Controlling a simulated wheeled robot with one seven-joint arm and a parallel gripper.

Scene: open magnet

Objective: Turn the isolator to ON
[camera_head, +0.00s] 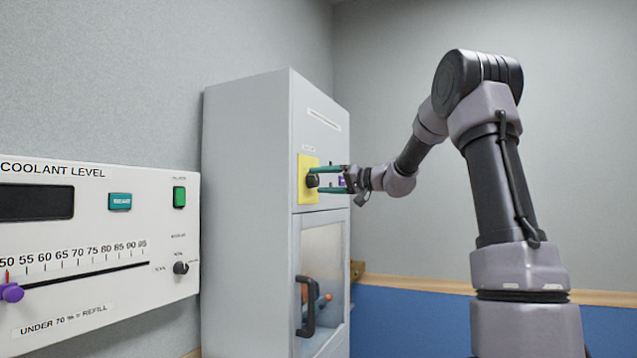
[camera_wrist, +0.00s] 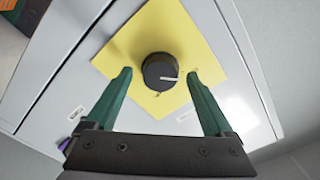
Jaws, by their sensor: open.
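The isolator is a round black knob (camera_wrist: 160,72) with a pale pointer line, set on a yellow plate (camera_wrist: 185,30). In the head view the knob (camera_head: 312,181) and the yellow plate (camera_head: 308,160) are on the upper front of a tall grey cabinet (camera_head: 245,200). My gripper (camera_wrist: 162,82) has two green fingers, open, one on each side of the knob. In the wrist view a gap shows between each finger and the knob. In the head view my gripper (camera_head: 317,180) reaches the plate from the right. The position lettering by the knob is too small to read.
A white coolant level panel (camera_head: 110,290) with a purple slider (camera_head: 11,292), buttons and a small knob is on the left wall. The cabinet's lower door has a window and a dark handle (camera_head: 309,305). Free space lies to the right of the cabinet.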

